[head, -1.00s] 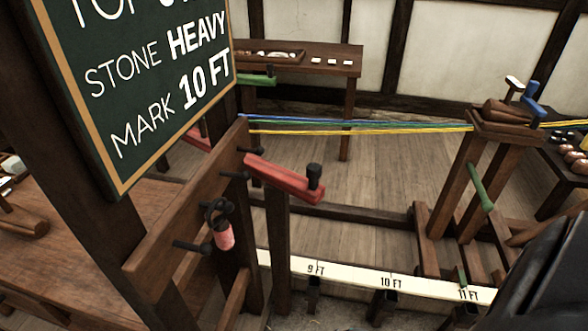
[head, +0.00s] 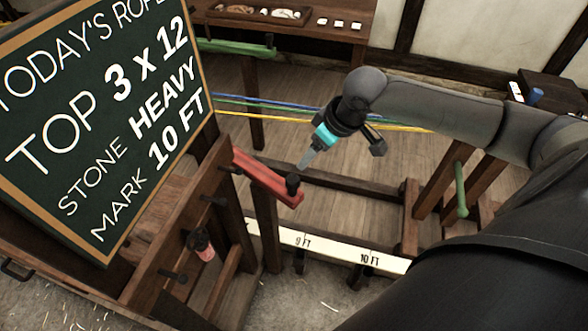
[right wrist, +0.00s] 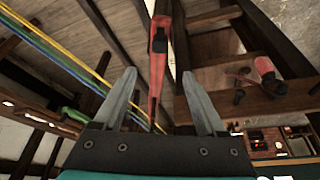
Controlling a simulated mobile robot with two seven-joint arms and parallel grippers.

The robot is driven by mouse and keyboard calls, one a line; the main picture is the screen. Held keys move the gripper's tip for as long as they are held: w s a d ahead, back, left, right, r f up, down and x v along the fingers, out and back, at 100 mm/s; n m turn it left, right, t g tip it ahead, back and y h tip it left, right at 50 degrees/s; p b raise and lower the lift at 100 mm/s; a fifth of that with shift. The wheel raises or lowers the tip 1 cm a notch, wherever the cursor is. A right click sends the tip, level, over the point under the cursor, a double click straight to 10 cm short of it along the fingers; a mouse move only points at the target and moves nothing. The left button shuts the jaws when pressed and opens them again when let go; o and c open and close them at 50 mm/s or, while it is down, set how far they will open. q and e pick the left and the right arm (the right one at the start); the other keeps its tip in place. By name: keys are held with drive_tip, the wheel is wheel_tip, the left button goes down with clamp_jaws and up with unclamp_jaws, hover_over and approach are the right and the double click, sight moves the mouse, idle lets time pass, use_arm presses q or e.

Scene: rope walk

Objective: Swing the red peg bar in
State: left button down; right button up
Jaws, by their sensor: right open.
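The red peg bar (head: 262,174) sticks out from the wooden frame beside the chalkboard, with a dark upright knob (head: 292,185) at its free end. My right gripper (head: 304,163) points down just above and beside that knob, apart from it. In the right wrist view the jaws (right wrist: 162,88) are open and empty, and the red bar (right wrist: 157,90) shows beyond and between the two fingers, with its dark knob (right wrist: 159,42). My left gripper is in neither view.
The chalkboard (head: 60,130) reads top 3 x 12, stone heavy, mark 10 ft. Blue, green and yellow strands (head: 265,110) stretch behind my gripper. A green bar (head: 235,46) is at the back left. A marked rail (head: 330,247) runs below.

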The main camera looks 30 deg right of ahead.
sight(293, 179)
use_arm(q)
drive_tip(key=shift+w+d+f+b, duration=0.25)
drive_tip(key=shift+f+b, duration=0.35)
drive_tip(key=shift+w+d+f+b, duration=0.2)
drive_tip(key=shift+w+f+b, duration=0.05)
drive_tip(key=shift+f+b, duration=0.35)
use_arm(e)
drive_tip(key=x, duration=1.5)
drive_tip(key=shift+c, duration=0.4)
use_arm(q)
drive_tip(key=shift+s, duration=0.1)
use_arm(e)
clamp_jaws()
drive_tip(key=shift+d, duration=0.1)
